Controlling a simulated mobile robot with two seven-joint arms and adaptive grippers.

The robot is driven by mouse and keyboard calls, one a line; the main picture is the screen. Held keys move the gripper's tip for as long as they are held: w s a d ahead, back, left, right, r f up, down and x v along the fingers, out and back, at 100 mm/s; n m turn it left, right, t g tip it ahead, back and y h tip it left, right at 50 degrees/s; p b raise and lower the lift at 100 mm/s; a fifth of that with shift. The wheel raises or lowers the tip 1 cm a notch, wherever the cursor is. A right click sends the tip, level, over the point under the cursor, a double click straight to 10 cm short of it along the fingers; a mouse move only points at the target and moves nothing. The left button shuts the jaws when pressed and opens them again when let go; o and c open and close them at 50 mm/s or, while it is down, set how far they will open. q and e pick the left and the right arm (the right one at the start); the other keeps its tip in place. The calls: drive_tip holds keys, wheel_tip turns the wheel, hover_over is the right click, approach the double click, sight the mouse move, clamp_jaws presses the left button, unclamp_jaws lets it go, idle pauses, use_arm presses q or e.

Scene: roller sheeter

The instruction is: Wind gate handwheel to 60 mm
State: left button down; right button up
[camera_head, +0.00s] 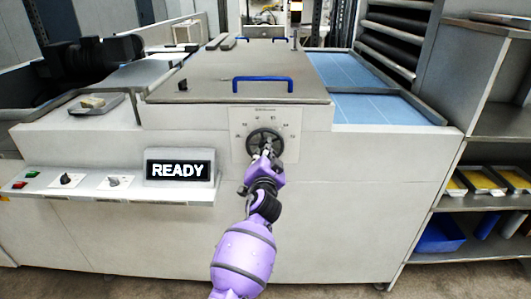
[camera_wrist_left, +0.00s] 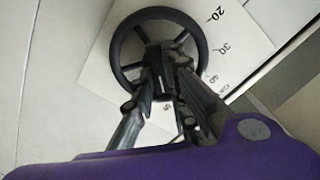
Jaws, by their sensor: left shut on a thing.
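The gate handwheel (camera_head: 277,135) is a dark spoked wheel on a pale dial plate (camera_head: 240,152) on the machine's front. It also shows in the left wrist view (camera_wrist_left: 117,46), with the numbers 20, 30 and 40 readable beside it. My left gripper (camera_head: 265,149) is at the wheel's lower part. In the left wrist view the left gripper (camera_wrist_left: 163,70) has its fingers close together over the wheel's hub and spokes, shut on the wheel. The fingers hide part of the wheel and dial. I cannot make out the pointer's reading. My right gripper is not in view.
A READY display (camera_head: 177,170) and a ledge with knobs and buttons (camera_head: 100,182) stick out left of the wheel. A lid with a blue handle (camera_head: 263,84) lies above it. A shelf with yellow-filled trays (camera_head: 481,181) stands at the right.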

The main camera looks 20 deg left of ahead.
use_arm(q)
drive_tip(key=shift+f+m, duration=0.1)
drive_tip(key=shift+m, duration=0.3)
drive_tip(key=c, duration=1.8)
unclamp_jaws()
drive_tip(key=shift+o, duration=0.3)
drive_tip(key=v, duration=1.2)
drive_tip(key=shift+d, duration=0.1)
